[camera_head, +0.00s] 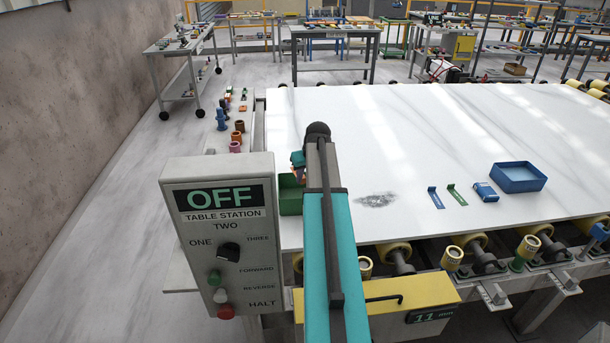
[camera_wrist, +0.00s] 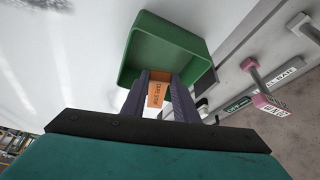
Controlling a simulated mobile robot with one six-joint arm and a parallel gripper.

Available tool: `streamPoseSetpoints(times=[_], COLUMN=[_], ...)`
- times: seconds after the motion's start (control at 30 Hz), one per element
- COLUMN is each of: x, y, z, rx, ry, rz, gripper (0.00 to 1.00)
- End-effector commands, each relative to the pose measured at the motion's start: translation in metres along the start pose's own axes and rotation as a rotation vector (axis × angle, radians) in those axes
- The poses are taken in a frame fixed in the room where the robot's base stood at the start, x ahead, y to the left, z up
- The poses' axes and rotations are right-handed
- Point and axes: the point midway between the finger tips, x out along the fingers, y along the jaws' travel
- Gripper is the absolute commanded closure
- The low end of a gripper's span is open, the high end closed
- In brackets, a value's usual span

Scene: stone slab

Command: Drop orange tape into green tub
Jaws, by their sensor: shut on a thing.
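The green tub (camera_wrist: 140,45) sits on the white stone slab, open towards the wrist camera. In the head view the tub (camera_head: 289,199) is at the slab's left front edge, partly hidden by my arm. The orange tape (camera_wrist: 158,93) is between the fingertips of my gripper (camera_wrist: 160,92), which is shut on it. In the wrist view the tape overlaps the tub's opening; I cannot tell how high above the tub it is. In the head view my gripper (camera_head: 298,166) is mostly hidden behind my arm, and a little orange shows by it.
A blue tub (camera_head: 519,178), a blue box (camera_head: 486,192), a green bracket (camera_head: 457,195) and a blue bracket (camera_head: 435,198) stand on the slab's right. A grey control box (camera_head: 222,232) stands at the front left.

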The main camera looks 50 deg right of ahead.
Motion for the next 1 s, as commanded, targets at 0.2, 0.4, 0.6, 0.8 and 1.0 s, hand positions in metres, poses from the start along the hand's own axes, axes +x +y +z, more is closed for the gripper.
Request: streamPoseSetpoints(times=[0.2, 0.4, 0.6, 0.8, 1.0], x=[0.015, 0.026, 0.031, 0.031, 0.031], y=[-0.001, -0.002, -0.002, -0.001, -0.001], z=[0.007, 0.012, 0.014, 0.014, 0.014], rx=[-0.001, -0.001, -0.001, -0.001, -0.001], ry=[-0.001, -0.001, 0.000, 0.000, 0.000], rz=[-0.001, -0.001, -0.001, -0.001, -0.001], gripper=[0.80, 0.80, 0.80, 0.80, 0.68])
